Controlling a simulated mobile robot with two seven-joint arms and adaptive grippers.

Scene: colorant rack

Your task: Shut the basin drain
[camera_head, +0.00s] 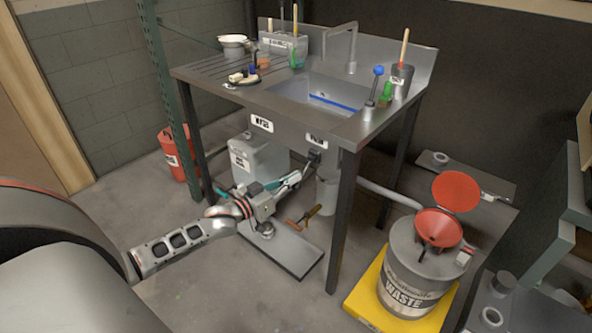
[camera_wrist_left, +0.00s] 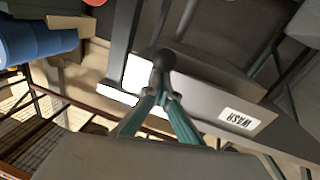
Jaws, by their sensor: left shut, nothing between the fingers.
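The steel basin (camera_head: 322,94) is sunk in the sink top, with a blue line along its inner wall. Its drain hole is not clear to see. A small dark fitting (camera_head: 315,157) sits under the front apron, above a grey pipe (camera_head: 327,190). My left gripper (camera_head: 304,172) is shut and empty, just left of this fitting. In the left wrist view a dark round knob (camera_wrist_left: 163,60) shows right at the shut fingertips (camera_wrist_left: 160,92); I cannot tell whether they touch it. My right gripper is not in view.
A blue-knobbed lever (camera_head: 378,72) stands right of the basin. A grey container (camera_head: 256,158) is under the sink, left of my gripper. A table leg (camera_head: 344,220) stands close on the right. A waste drum (camera_head: 414,275) with a red funnel stands at front right.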

